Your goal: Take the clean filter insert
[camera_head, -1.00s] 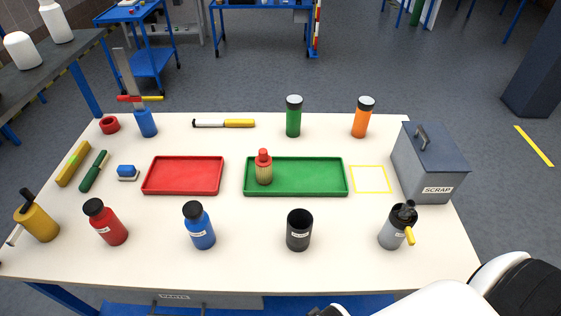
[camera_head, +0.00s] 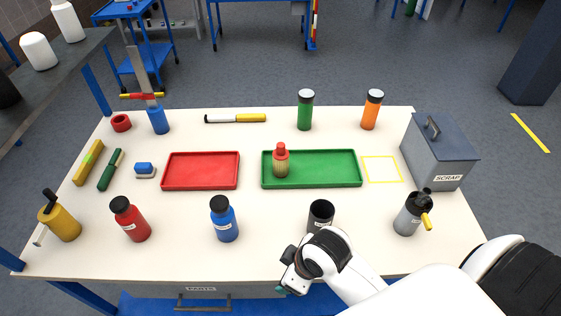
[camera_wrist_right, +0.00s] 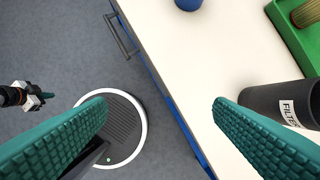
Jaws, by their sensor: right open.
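The filter insert, a tan ribbed body with a red cap (camera_head: 281,160), stands upright in the left part of the green tray (camera_head: 335,182). Its lower part shows at the top right of the right wrist view (camera_wrist_right: 307,12). The dark filter cup (camera_head: 321,214) stands near the table's front edge, partly behind my right arm; its label reads FILTER in the right wrist view (camera_wrist_right: 285,103). My right gripper (camera_wrist_right: 160,108) is open and empty at the table's front edge, left of the cup and apart from the insert. My left gripper (camera_wrist_right: 38,97) is small at the wrist view's left edge.
A red tray (camera_head: 200,185) is empty. Blue (camera_head: 225,222) and red (camera_head: 131,222) bottles stand along the front. A grey bottle (camera_head: 407,218) and the SCRAP box (camera_head: 440,155) are at right. Green (camera_head: 305,112) and orange (camera_head: 371,112) containers stand at the back.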

